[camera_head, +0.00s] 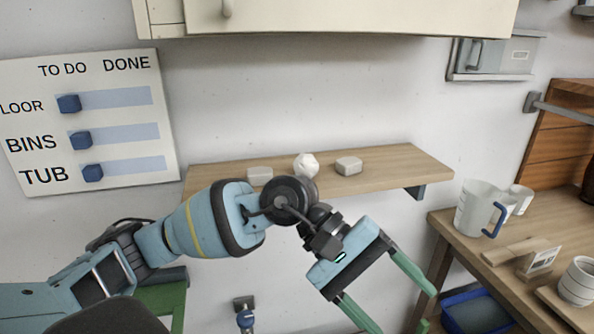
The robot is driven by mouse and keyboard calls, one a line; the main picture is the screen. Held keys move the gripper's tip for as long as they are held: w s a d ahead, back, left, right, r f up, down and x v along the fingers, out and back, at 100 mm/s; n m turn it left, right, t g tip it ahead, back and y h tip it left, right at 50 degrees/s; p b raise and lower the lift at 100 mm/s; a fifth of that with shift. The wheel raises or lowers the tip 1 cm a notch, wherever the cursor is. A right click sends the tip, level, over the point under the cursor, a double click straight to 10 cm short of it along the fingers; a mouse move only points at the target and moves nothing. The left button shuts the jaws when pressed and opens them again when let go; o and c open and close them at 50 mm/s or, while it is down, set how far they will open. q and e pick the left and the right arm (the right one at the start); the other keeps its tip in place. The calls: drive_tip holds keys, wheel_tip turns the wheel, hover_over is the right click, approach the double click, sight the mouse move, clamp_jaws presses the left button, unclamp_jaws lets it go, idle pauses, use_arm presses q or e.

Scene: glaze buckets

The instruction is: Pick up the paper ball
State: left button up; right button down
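The paper ball (306,165) is a white crumpled lump on the wooden wall shelf (405,168), between two pale blocks. Its lower part is close behind the dark wrist joint of my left arm. My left gripper (402,305) is below and to the right of the ball, in front of the shelf, pointing down and right. Its two green fingers are spread apart with nothing seen between them. My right gripper is not in view.
Pale blocks (259,175) and (348,165) flank the ball. A cabinet (350,18) hangs above. A board with sliders (90,125) is at left. At right, a wooden table (510,268) bears a white jug (476,208) and a mug (578,282); a blue bin (478,312) is below.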

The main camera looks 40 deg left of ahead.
sight(306, 166)
use_arm(q)
drive_tip(key=w+a+r+m+t+y, duration=0.1)
drive_tip(key=w+a+r+t+y, duration=0.2)
drive_tip(key=a, duration=0.5)
drive_tip(key=a+r+m+y, duration=0.25)
drive_tip(key=a+y, duration=0.25)
drive_tip(key=a, duration=0.3)
drive_tip(key=w+a+r+t+y, duration=0.25)
drive_tip(key=a+y, duration=0.25)
drive_tip(key=a, duration=0.3)
drive_tip(key=shift+g, duration=0.45)
drive_tip(key=w, duration=0.5)
drive_tip(key=w+a+p, duration=0.1)
drive_tip(key=w, duration=0.1)
drive_tip(key=shift+w+a+r, duration=0.1)
drive_tip(key=shift+w+r, duration=0.05)
drive_tip(key=shift+r, duration=0.15)
drive_tip(key=shift+w+a, duration=0.1)
drive_tip(key=shift+w, duration=0.5)
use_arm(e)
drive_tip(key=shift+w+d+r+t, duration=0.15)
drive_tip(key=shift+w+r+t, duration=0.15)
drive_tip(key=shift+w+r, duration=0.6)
use_arm(q)
drive_tip(key=shift+w, duration=0.1)
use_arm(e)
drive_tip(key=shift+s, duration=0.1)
